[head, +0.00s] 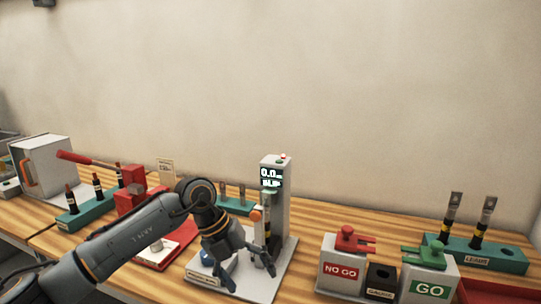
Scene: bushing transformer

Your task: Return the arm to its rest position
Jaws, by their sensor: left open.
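My left arm comes in from the lower left and reaches to the middle of the bench. My left gripper (252,276) is open, with its fingers pointing down over the base plate of the grey test stand (275,207). The stand's display reads about 0.0. An upright part with a yellow band (267,230) stands at the stand, just behind the gripper; I cannot tell whether the fingers touch it. Nothing shows between the fingertips. My right gripper is not in view.
The NO GO box (342,270) and GO box (430,281) stand front right. A teal rack (511,258) holds upright parts behind them. A red press (131,188), another teal rack (72,218) with dark parts and a white machine (44,165) stand left. The air above is free.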

